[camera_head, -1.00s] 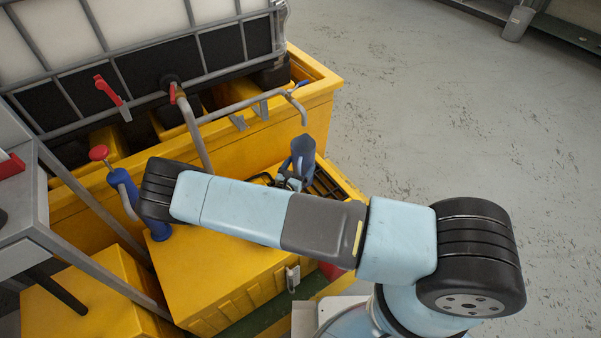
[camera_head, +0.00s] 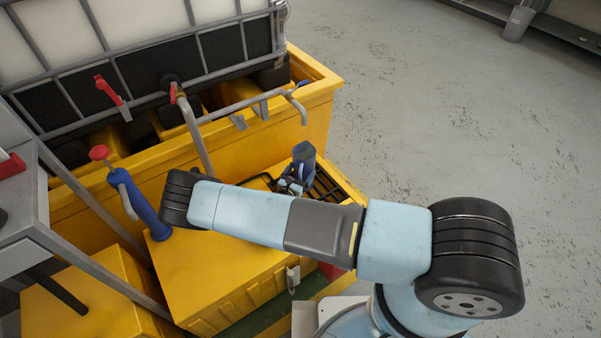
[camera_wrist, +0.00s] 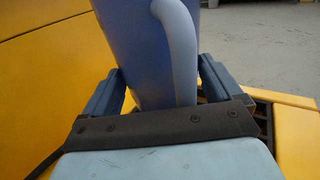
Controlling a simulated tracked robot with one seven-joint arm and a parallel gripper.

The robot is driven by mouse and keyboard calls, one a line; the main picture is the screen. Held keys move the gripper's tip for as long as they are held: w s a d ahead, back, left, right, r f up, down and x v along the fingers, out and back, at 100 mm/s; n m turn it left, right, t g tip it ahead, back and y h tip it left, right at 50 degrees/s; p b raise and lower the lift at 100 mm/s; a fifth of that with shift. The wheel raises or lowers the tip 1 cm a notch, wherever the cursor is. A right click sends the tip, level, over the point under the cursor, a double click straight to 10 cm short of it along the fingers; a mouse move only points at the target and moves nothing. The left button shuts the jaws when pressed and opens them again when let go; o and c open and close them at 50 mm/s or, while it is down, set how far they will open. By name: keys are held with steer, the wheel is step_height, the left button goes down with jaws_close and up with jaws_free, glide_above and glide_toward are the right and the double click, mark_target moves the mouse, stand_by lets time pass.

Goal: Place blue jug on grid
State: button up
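The blue jug (camera_head: 304,156) is upright above or on the right part of the yellow box, by the dark grid (camera_head: 326,186). I cannot tell whether its base touches the grid. My gripper (camera_head: 291,184) is at the jug, partly hidden behind my forearm. In the wrist view, the jug (camera_wrist: 132,45) stands between the two fingers of my gripper (camera_wrist: 160,88), its lighter handle (camera_wrist: 180,45) towards the camera. The fingers appear closed on its sides. The jug's base is hidden by the gripper, and much of the grid is hidden by my arm and the jug.
A large caged white tank (camera_head: 140,25) stands behind on a yellow bund (camera_head: 255,135). A blue hand pump (camera_head: 140,200) with a red knob is left of my arm. Grey floor is free at right.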

steer(key=shift+o, duration=0.7)
